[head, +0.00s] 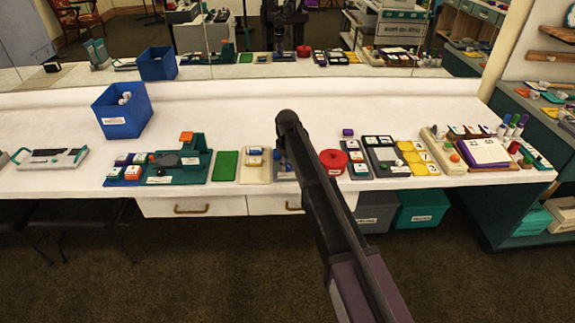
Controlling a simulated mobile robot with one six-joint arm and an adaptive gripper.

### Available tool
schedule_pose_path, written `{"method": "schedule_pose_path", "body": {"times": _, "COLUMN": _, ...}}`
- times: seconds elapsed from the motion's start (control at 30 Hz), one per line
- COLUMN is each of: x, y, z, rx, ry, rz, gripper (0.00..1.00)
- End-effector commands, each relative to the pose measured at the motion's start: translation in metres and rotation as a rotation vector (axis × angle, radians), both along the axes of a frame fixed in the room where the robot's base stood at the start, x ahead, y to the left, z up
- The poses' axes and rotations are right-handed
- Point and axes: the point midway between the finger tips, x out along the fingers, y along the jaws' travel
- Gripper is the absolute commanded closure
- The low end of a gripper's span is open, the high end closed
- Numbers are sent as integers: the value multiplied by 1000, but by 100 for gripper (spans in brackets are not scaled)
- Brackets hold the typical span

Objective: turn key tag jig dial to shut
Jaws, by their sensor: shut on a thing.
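My arm reaches from the lower right over the white table, and my gripper (284,164) points down at a small grey-blue jig (285,177) near the front edge. The arm covers much of this jig and its labels, so I cannot confirm that it is the key tag jig. My gripper is shut on what seems to be its dial; the dial is mostly hidden and its setting cannot be read.
Left of the jig are a cream tray (254,179), a green mat (225,166) and a teal fixture (190,168). A red round container (333,162) stands close on the right. A blue bin (121,110) stands farther back. The table's back strip is mostly clear.

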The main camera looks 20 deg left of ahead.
Motion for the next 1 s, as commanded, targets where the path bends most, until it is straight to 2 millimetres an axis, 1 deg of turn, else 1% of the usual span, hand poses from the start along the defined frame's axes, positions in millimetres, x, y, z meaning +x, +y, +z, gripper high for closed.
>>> {"method": "schedule_pose_path", "body": {"times": 0.2, "x": -1, "y": 0, "z": 0, "rx": 0, "ry": 1, "rz": 160, "gripper": 100}}
{"method": "schedule_pose_path", "body": {"times": 0.4, "x": -1, "y": 0, "z": 0, "rx": -1, "ry": 1, "rz": 249, "gripper": 100}}
{"method": "schedule_pose_path", "body": {"times": 0.6, "x": -1, "y": 0, "z": 0, "rx": 0, "ry": 1, "rz": 285, "gripper": 100}}
{"method": "schedule_pose_path", "body": {"times": 0.97, "x": -1, "y": 0, "z": 0, "rx": 0, "ry": 2, "rz": 288, "gripper": 100}}
{"method": "schedule_pose_path", "body": {"times": 1.0, "x": -1, "y": 0, "z": 0, "rx": -1, "ry": 2, "rz": 288, "gripper": 43}}
